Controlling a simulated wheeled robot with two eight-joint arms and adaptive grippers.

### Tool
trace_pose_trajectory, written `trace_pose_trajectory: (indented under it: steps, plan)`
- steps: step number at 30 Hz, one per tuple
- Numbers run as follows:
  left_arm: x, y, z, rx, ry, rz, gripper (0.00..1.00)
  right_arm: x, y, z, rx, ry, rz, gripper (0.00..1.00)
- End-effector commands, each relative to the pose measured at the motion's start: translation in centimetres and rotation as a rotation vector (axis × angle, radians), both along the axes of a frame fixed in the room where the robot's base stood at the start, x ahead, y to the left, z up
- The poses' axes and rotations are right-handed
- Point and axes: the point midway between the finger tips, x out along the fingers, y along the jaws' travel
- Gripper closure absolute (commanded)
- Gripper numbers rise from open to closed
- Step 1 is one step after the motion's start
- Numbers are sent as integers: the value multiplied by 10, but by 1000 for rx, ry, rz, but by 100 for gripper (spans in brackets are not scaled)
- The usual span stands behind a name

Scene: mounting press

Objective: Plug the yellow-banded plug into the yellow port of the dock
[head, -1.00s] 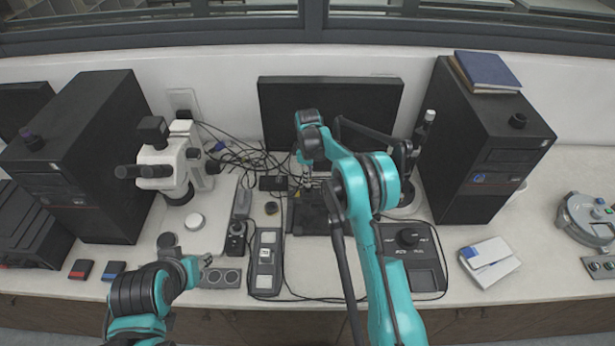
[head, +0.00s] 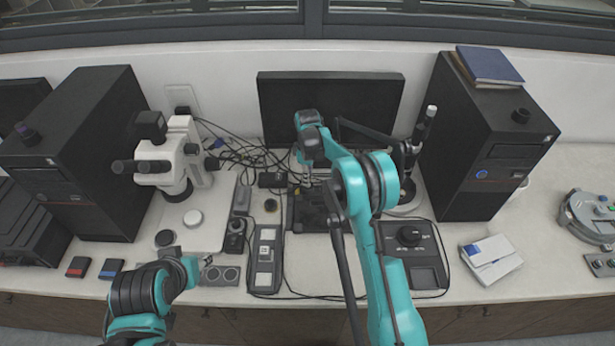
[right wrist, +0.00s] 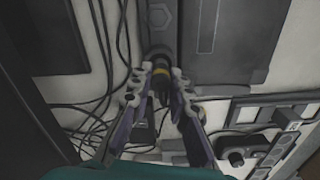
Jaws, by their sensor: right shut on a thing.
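My right gripper (right wrist: 160,86) is shut on the yellow-banded plug (right wrist: 160,71), whose yellow band shows between the fingertips in the right wrist view. The plug's dark front end points up the picture, at a grey block (right wrist: 158,18). This block may be the dock; no yellow port shows, and I cannot tell whether the plug's tip is in it. In the head view my right arm reaches over the bench towards the monitor, and its wrist largely hides the plug. My left gripper (head: 203,263) is low at the left, near the bench front; its fingers are too small to read.
Loose black cables (head: 240,152) lie behind and left of my right gripper. A dark flat base (right wrist: 222,40) is beside the plug. The monitor (head: 330,100), microscope (head: 165,165), long grey strip (head: 266,262) and dark control box (head: 410,250) stand around.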

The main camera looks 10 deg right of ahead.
Motion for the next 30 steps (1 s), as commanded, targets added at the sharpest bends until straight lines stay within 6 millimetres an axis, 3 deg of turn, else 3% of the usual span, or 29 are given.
trace_pose_trajectory:
  steps: [13, 30]
  plan:
    - [0, 0, -12, 0, 0, 0, 60, 0, 0, -15, 0, 0, 0, 100]
    - [0, 0, -14, 0, 0, 0, 60, 0, 0, -18, 0, 0, 0, 100]
